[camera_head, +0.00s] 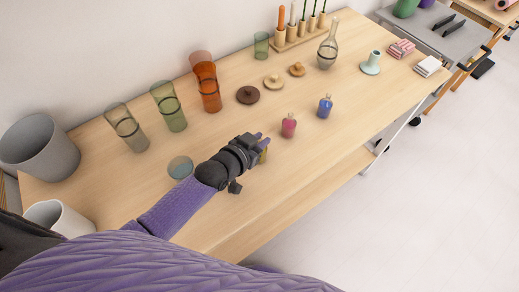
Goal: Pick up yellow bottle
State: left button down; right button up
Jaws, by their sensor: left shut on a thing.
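The yellow bottle (263,155) is a small yellowish shape near the front of the wooden table, mostly hidden by my left gripper (261,143). My left arm reaches in from the lower left, and its dark gripper is shut on the bottle. I cannot tell whether the bottle touches the table. My right gripper is not in view.
A pink bottle (289,127) and a blue bottle (325,107) stand just right of the gripper. Tall glasses, including an orange one (208,88), stand behind. The front strip of the wooden table (300,165) is clear.

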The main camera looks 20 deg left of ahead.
pick_arm(q)
notch_tip(320, 180, up, 10)
jog(key=p, duration=0.4)
